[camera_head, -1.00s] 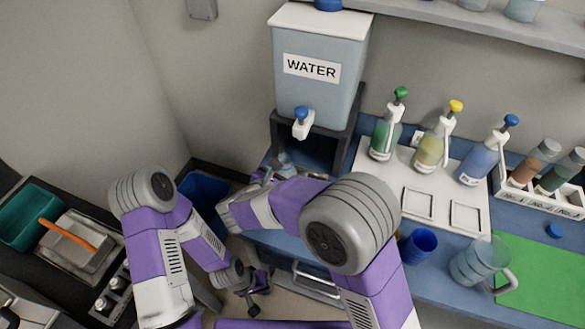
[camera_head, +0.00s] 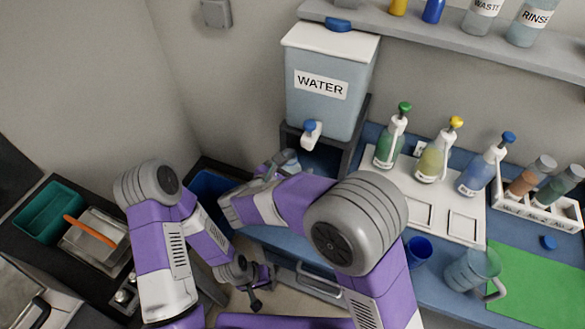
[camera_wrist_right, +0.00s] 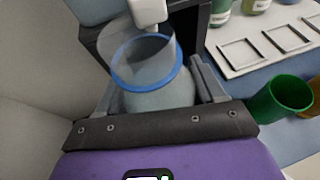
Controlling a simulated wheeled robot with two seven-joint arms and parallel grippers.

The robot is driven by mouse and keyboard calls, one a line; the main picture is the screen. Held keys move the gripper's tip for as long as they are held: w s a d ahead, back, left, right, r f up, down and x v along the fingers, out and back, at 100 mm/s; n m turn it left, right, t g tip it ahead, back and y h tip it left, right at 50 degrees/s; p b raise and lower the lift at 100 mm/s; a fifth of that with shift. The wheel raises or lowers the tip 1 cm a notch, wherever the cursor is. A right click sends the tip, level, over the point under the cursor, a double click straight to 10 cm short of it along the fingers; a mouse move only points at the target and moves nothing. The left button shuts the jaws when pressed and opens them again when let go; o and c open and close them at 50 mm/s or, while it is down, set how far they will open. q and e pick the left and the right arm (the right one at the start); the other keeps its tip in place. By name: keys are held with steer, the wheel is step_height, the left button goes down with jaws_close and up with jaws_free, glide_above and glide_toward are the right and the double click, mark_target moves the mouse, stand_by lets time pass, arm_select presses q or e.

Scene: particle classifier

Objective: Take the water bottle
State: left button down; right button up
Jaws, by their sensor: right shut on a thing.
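My right gripper (camera_head: 268,177) is shut on a clear, open-topped vessel (camera_wrist_right: 152,68) with a blue ring around it. The fingers stand on either side of it in the right wrist view. The vessel is upright or slightly tilted, with its mouth just below the white spout (camera_wrist_right: 148,12) of the water tank. Its lower part is hidden by the gripper. The tank (camera_head: 321,105), labelled WATER, stands on a dark stand, its blue-topped tap (camera_head: 311,133) facing me. No label shows on the vessel. My left gripper (camera_head: 260,287) is low, away from it, fingers apart and empty.
On the blue counter, several pump bottles (camera_head: 432,158) stand on a white tray (camera_head: 462,190). A blue cup (camera_head: 419,250), a clear jug (camera_head: 470,270) and a green mat (camera_head: 535,285) are at right. A shelf (camera_head: 450,38) above holds labelled bottles. A teal bin (camera_head: 50,212) is at left.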

steer(key=shift+r+p, duration=2.6)
steer(key=shift+r, duration=0.85)
